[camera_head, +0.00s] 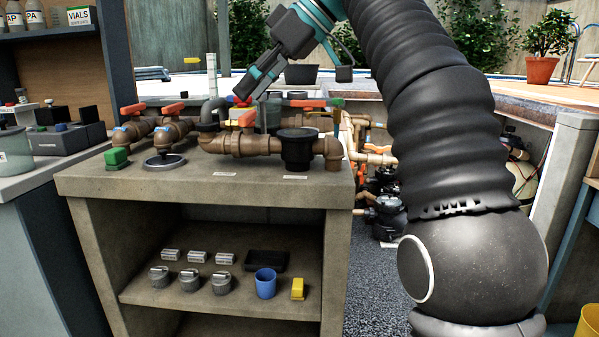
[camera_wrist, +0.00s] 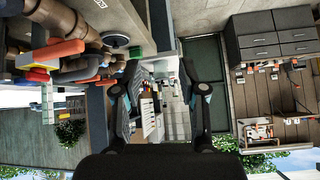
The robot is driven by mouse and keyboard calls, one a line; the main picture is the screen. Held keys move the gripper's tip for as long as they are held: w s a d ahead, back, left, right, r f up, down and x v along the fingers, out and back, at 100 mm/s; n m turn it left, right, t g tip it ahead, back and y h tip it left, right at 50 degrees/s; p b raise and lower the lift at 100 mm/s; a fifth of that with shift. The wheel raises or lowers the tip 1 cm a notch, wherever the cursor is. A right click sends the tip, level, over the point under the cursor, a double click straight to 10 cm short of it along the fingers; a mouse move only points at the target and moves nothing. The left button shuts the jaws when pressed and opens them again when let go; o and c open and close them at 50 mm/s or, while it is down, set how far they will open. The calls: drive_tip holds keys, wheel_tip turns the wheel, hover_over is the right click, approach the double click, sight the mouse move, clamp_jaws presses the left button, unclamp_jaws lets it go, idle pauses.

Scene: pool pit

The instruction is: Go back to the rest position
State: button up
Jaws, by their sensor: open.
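My arm comes down the right side of the head view. Whether the fingertips are clear of the pipe handles behind them is hard to tell.
A green block (camera_head: 117,157) and a dark round flange (camera_head: 164,161) lie on the counter. The shelf below holds several grey caps, a blue cup (camera_head: 265,283) and a yellow block (camera_head: 298,288). A side bench (camera_head: 30,180) with bottles stands left. Black pumps (camera_head: 385,215) stand behind.

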drive_tip(key=s+d+f+m+t+h, duration=0.1)
drive_tip(key=s+d+f+m+h, duration=0.2)
drive_tip(key=f, duration=1)
drive_tip(key=s+d+f+m+t+h, duration=0.1)
drive_tip(key=s+d+f+m+h, duration=0.1)
drive_tip(key=s+d+f+m, duration=0.5)
drive_tip(key=s+d+f+m+t+h, duration=0.2)
drive_tip(key=s+d+f, duration=0.9)
drive_tip(key=f, duration=0.7)
drive_tip(key=d+m+h, duration=0.1)
drive_tip(key=m, duration=0.1)
drive_tip(key=shift+s+d+f+m+h, duration=0.3)
drive_tip(key=shift+s+d+m, duration=0.05)
drive_tip(key=shift+d+m, duration=0.05)
